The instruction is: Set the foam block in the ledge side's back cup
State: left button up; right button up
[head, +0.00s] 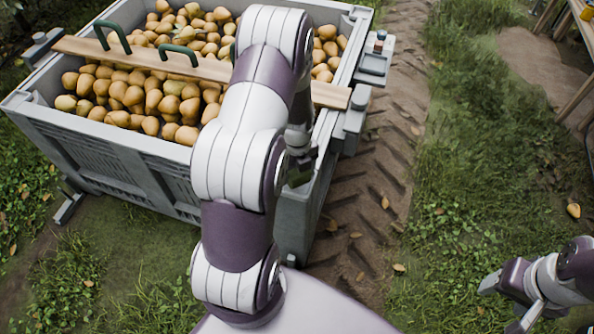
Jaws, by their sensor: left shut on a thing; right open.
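My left gripper (301,158) hangs beside the bin's right wall, partly hidden behind my own arm. It is shut on a small dark green block (299,175), which looks like the foam block; its shape is hard to make out. The grey pear bin (110,165) has a ledge (374,66) on its right side, with a shallow tray and small items at its back end. Grey fittings (356,112) sit on that side near the plank end; I cannot tell which part is the back cup. My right gripper (508,301) is open and empty at the lower right, over grass.
The bin is full of pears (150,95). A wooden plank (150,57) with green handles (180,54) lies across it. A dirt track (385,170) runs along the bin's right side. A wooden stand (575,95) is at the far right. A loose pear (573,210) lies on the grass.

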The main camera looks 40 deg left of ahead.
pick_arm(q)
jog(key=shift+r, duration=0.15)
jog(key=shift+f, duration=0.45)
jog(key=o, duration=1.1)
notch_tip(320, 180, up, 12)
jog(key=r+p, duration=0.1)
jog(key=p, duration=0.2)
jog(key=s+d+r+n, duration=0.3)
jog(key=d+n, duration=0.3)
jog(key=n, duration=0.5)
jog(key=s+d+r+n+t, duration=0.1)
jog(key=s+d+r+n, duration=0.2)
jog(key=n, duration=0.9)
jog(key=s+d, duration=0.2)
jog(key=d, duration=0.2)
jog(key=shift+s+d+r, duration=0.15)
jog(key=shift+s+d, duration=0.15)
